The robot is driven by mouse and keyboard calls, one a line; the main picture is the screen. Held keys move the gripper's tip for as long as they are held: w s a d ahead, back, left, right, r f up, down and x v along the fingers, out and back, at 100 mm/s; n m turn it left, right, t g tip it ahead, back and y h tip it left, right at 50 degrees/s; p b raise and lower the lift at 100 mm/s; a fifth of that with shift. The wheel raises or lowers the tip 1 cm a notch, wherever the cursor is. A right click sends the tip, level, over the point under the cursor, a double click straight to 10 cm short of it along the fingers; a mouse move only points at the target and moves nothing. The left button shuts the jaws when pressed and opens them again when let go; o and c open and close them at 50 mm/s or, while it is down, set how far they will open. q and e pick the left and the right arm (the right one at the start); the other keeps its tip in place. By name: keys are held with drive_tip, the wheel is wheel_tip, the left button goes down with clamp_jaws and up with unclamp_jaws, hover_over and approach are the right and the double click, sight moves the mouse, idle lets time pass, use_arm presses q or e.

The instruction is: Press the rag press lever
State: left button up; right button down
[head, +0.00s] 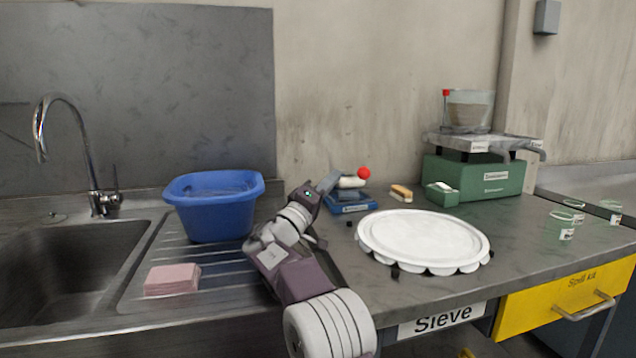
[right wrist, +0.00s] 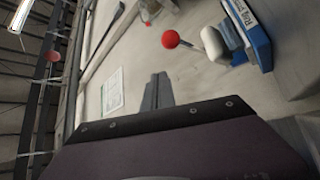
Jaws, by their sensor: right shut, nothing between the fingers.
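The rag press is a small blue base (head: 352,204) with a white roller-like part (head: 351,182) on top. Its lever ends in a red ball knob (head: 364,173), raised above the base at the right. My right gripper (head: 329,181) is just left of the press at about roller height, its fingers shut and empty. In the right wrist view the shut fingers (right wrist: 157,92) are apart from the red knob (right wrist: 170,39), with the white part (right wrist: 213,45) and blue base (right wrist: 249,32) beyond to the right. My left gripper is not in view.
A blue tub (head: 213,210) stands on the drainboard left of my right arm, with pink cloths (head: 172,280) in front.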

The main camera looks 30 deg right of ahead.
drive_tip(key=a, duration=0.2)
drive_tip(key=s+a, duration=0.2)
drive_tip(key=a, duration=0.1)
drive_tip(key=shift+a, duration=0.3)
drive_tip(key=shift+w, duration=0.1)
